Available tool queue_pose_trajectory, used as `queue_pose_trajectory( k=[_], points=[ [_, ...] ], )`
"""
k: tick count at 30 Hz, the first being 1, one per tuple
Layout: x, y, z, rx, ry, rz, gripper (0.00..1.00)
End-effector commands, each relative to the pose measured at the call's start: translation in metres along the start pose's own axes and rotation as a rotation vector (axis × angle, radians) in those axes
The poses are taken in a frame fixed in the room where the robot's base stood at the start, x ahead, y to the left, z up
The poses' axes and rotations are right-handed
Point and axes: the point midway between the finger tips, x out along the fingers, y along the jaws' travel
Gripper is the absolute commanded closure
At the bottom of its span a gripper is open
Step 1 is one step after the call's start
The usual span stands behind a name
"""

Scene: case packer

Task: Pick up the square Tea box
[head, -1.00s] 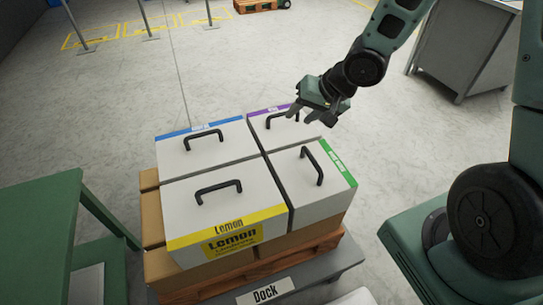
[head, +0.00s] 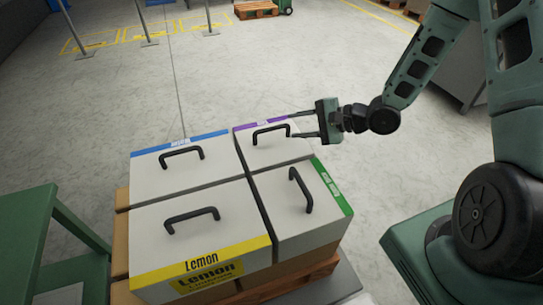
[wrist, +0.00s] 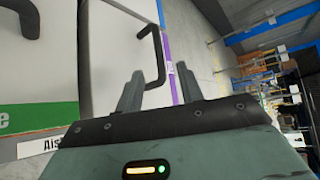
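Boxes with black handles stand together. The box with a purple edge (head: 285,152) is at the back right, and its small label is too small to read. No label readable as Tea shows, so I cannot confirm which box it is. My gripper (head: 290,125) is open and empty. Its two fingers point left at the purple-edged box's handle (head: 271,129). In the wrist view, the fingers of my gripper (wrist: 158,80) are apart, and this handle (wrist: 158,55) rises just beyond and between them. I see no contact.
A box with a blue edge (head: 181,147) is at the back left, a yellow Lemon box (head: 202,240) at the front left, and a green-edged box (head: 318,213) at the front right. A green table (head: 25,220) stands at the left.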

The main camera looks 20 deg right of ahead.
Motion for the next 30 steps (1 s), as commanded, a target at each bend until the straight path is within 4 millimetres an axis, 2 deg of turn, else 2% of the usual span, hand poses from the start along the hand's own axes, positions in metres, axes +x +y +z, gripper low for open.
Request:
queue_pose_trajectory(
  k=[3, 11, 19, 23, 29, 30],
  points=[
    [0.019, 0.001, 0.0, -0.001, -0.002, 0.002, 0.62],
    [0.038, 0.001, 0.002, -0.002, -0.001, 0.001, 0.62],
    [0.075, 0.002, 0.006, -0.003, -0.001, 0.001, 0.62],
    [0.082, 0.002, 0.006, -0.002, 0.0, 0.001, 0.62],
    [0.082, 0.001, 0.006, -0.001, 0.001, 0.001, 0.62],
    [0.082, 0.001, 0.006, -0.002, 0.001, 0.001, 0.73]
  ],
)
